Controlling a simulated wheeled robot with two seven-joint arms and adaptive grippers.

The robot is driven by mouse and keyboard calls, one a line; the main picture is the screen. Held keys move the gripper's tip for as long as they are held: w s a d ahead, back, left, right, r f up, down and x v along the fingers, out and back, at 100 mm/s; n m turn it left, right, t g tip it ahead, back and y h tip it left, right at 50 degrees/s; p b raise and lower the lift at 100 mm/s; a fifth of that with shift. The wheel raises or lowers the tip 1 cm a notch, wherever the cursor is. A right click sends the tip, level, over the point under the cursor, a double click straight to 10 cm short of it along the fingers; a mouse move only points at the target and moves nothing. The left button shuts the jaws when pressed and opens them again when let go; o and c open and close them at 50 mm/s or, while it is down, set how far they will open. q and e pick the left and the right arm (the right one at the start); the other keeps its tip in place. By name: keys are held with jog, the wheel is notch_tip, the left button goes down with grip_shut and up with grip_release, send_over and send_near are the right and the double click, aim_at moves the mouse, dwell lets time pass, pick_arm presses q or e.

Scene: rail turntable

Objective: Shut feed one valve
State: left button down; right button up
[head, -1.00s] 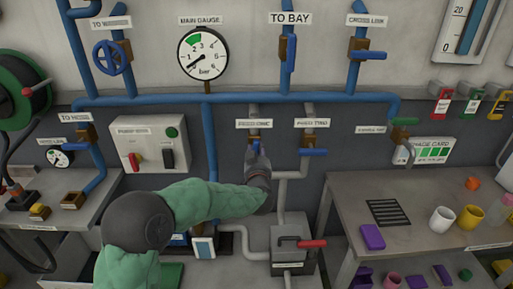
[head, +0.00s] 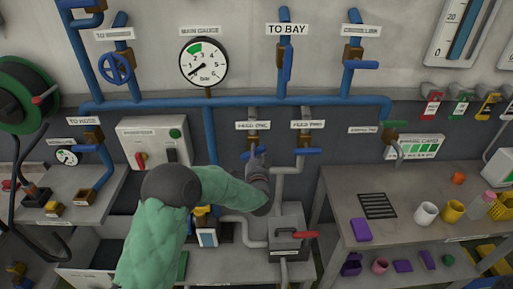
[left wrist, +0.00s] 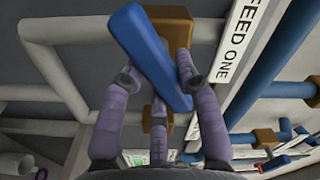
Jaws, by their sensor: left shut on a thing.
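The feed one valve is under the FEED ONE label on the wall, with a brass body (head: 253,140) and a blue lever (head: 246,154). The lever lies roughly crosswise to its vertical grey pipe in the head view. My left gripper (head: 259,162) is at the lever. In the left wrist view the purple fingers of my left gripper (left wrist: 160,76) are closed around the blue lever (left wrist: 145,50), one on each side and a third below. The brass body (left wrist: 180,28) shows behind it. My right gripper is not in view.
The feed two valve lever (head: 308,151) is close on the right, lying crosswise. The main gauge (head: 205,61) is above left, its needle low. A grey box with a red handle (head: 305,235) stands below. The right workbench (head: 400,205) holds cups and a purple block.

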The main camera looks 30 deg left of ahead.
pick_arm(q)
jog(key=m+p, duration=0.1)
jog(key=m, duration=0.2)
jog(key=shift+f+m+p, duration=0.15)
jog(key=shift+m+p, duration=0.15)
jog(key=shift+p, duration=0.05)
jog(key=shift+f+m+p, duration=0.15)
jog(key=shift+m+p, duration=0.35)
jog(key=shift+m, duration=0.6)
jog(key=c, duration=0.9)
grip_release()
jog(key=v, duration=1.2)
jog(key=shift+f, duration=0.1)
